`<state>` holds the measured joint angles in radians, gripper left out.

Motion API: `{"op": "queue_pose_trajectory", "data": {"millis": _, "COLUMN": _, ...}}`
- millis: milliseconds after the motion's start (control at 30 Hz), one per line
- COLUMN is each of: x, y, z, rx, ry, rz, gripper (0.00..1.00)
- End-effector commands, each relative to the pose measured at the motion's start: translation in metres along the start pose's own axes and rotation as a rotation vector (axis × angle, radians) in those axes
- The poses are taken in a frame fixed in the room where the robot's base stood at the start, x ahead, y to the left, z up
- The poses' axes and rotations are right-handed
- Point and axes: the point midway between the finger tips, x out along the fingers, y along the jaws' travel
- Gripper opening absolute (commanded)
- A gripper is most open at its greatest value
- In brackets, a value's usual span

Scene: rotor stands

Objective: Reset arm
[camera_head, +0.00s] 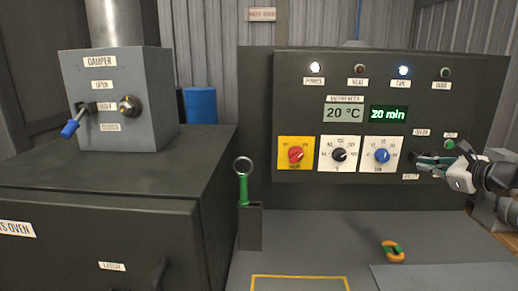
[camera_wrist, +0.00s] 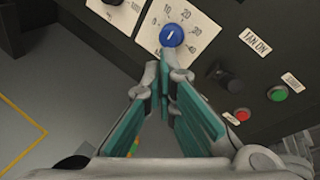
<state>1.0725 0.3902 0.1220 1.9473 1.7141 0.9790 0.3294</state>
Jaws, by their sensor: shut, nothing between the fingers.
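My gripper (camera_head: 426,160) is at the right of the control panel (camera_head: 260,120) in the head view, in front of its lower right part. In the wrist view my gripper (camera_wrist: 165,82) has its teal fingers brought together at the tips, with nothing between them. The blue timer knob (camera_wrist: 172,36) shows beyond the fingertips, and the fingers look apart from it. In the head view the blue knob (camera_head: 382,155) is left of my gripper. A green button (camera_head: 450,144) sits just above the gripper; part of the panel behind the gripper is hidden.
A damper box (camera_head: 125,110) with a blue-tipped lever (camera_head: 70,129) stands at the left on the oven (camera_head: 90,190). A green-handled ring tool (camera_head: 243,185) stands in a holder (camera_head: 250,228). A yellow-orange object (camera_head: 393,252) lies on the worktop, which is otherwise mostly clear.

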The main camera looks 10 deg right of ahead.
Motion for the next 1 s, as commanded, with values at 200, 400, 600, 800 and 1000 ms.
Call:
{"op": "queue_pose_trajectory", "data": {"millis": 200, "x": 0.005, "y": 0.127, "z": 0.096, "rx": -0.407, "ry": -0.013, "rz": 0.336, "gripper": 0.00}}
{"op": "queue_pose_trajectory", "data": {"millis": 400, "x": -0.037, "y": 0.245, "z": 0.149, "rx": -0.865, "ry": -0.048, "rz": 0.639, "gripper": 0.00}}
{"op": "queue_pose_trajectory", "data": {"millis": 600, "x": -0.106, "y": 0.328, "z": 0.164, "rx": -1.361, "ry": -0.098, "rz": 0.877, "gripper": 0.00}}
{"op": "queue_pose_trajectory", "data": {"millis": 800, "x": -0.176, "y": 0.366, "z": 0.152, "rx": -1.866, "ry": -0.152, "rz": 1.028, "gripper": 0.00}}
{"op": "queue_pose_trajectory", "data": {"millis": 1000, "x": -0.217, "y": 0.369, "z": 0.137, "rx": -2.251, "ry": -0.178, "rz": 1.076, "gripper": 0.00}}
